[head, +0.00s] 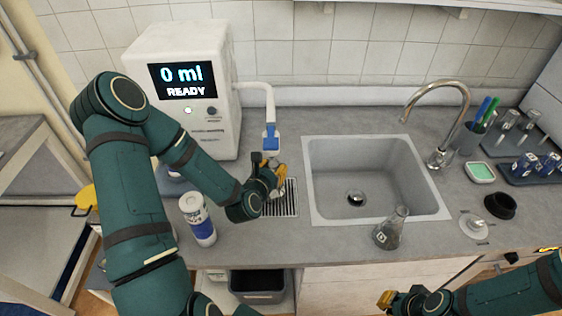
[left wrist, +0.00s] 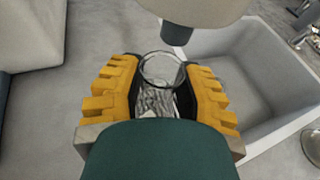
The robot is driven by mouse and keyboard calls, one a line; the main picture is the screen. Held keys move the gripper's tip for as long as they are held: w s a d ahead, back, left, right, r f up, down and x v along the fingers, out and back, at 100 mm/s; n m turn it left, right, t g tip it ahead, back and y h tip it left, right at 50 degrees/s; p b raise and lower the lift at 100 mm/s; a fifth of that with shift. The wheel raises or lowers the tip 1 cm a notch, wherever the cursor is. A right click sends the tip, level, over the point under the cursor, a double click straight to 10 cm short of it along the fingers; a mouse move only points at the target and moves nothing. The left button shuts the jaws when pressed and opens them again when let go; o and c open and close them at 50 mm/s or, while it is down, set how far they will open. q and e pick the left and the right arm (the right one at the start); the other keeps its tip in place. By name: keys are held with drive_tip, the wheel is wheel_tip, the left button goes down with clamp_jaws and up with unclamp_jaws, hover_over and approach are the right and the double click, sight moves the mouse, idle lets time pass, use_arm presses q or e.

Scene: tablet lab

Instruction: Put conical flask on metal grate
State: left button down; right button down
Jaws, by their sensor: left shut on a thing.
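A conical flask (head: 391,230) with a dark lower part and a small label stands on the counter at the sink's front right edge. My left gripper (head: 276,178) is over the metal grate (head: 284,204), below the dispenser nozzle. It is shut on a clear glass vessel (left wrist: 162,70), whose round open rim shows between the yellow fingers in the left wrist view. Its lower part is hidden, so I cannot tell its full shape or whether it touches the grate. My right gripper (head: 398,298) is at the bottom, in front of the counter, its opening unclear.
The white dispenser (head: 190,85) reads "0 ml READY" behind the grate; its nozzle (head: 270,138) hangs close above. A sink (head: 375,205) lies to the right. A white and blue bottle (head: 197,220) stands left of the grate. A black ring (head: 500,206) lies on the right counter.

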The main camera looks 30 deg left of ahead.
use_arm(q)
drive_tip(key=shift+f, duration=0.3)
drive_tip(key=shift+s+d+r, duration=0.1)
drive_tip(key=shift+s+r, duration=0.05)
drive_tip(key=shift+s, duration=0.25)
drive_tip(key=c, duration=0.7)
unclamp_jaws()
drive_tip(key=shift+w, duration=0.1)
drive_tip(key=shift+o, duration=0.2)
use_arm(e)
drive_tip(key=shift+s+d+f, duration=0.1)
drive_tip(key=shift+s+f, duration=0.15)
drive_tip(key=shift+f, duration=0.05)
